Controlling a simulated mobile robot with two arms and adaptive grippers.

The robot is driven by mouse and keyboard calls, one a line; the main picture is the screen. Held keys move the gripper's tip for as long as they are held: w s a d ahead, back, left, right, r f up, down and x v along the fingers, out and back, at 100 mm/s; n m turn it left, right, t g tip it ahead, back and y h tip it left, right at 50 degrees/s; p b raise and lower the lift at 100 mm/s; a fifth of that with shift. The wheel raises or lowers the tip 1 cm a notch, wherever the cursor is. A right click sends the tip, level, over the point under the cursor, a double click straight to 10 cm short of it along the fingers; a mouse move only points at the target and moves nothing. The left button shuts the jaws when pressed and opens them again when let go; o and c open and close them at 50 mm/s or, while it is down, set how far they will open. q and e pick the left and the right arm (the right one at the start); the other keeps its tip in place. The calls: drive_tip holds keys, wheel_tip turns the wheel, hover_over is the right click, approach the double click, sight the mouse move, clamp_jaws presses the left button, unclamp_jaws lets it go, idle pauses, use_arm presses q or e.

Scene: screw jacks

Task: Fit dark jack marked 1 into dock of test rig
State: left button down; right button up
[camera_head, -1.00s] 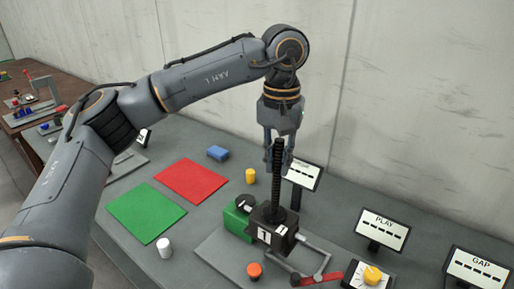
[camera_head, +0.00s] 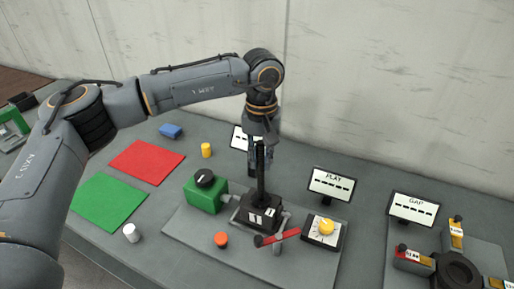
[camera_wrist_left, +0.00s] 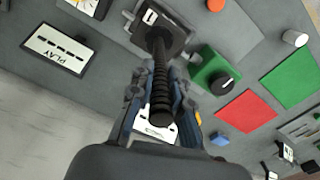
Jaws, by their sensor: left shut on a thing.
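The dark jack marked 1 (camera_head: 260,217) stands upright on the grey plate of the test rig (camera_head: 188,237), right of the green block and behind the red lever. Its black screw rises between the fingers of my left gripper (camera_head: 260,155), which is shut on it. In the left wrist view the jack (camera_wrist_left: 162,30) shows beyond the fingers (camera_wrist_left: 160,88), with its screw running between them. The dock is hidden under or behind the jack, so I cannot tell whether the jack is fully seated. My right gripper is not in view.
A red lever (camera_head: 278,238) lies close in front of the jack. A green block with a black knob (camera_head: 205,190) stands left, a yellow dial (camera_head: 325,227) right. An orange button (camera_head: 220,240) is in front. PLAY (camera_head: 332,184) and GAP (camera_head: 414,208) displays stand behind and to the right.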

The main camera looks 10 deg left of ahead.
use_arm(q)
drive_tip(key=shift+f, duration=0.3)
drive_tip(key=shift+s+f, duration=0.35)
drive_tip(key=shift+s, duration=0.15)
drive_tip(key=c, duration=1.6)
unclamp_jaws()
drive_tip(key=shift+f, duration=0.4)
drive_tip(key=o, duration=0.3)
drive_tip(key=shift+w, duration=0.2)
wheel_tip(320, 180, up, 12)
drive_tip(key=b, duration=0.3)
drive_tip(key=shift+w+r, duration=0.15)
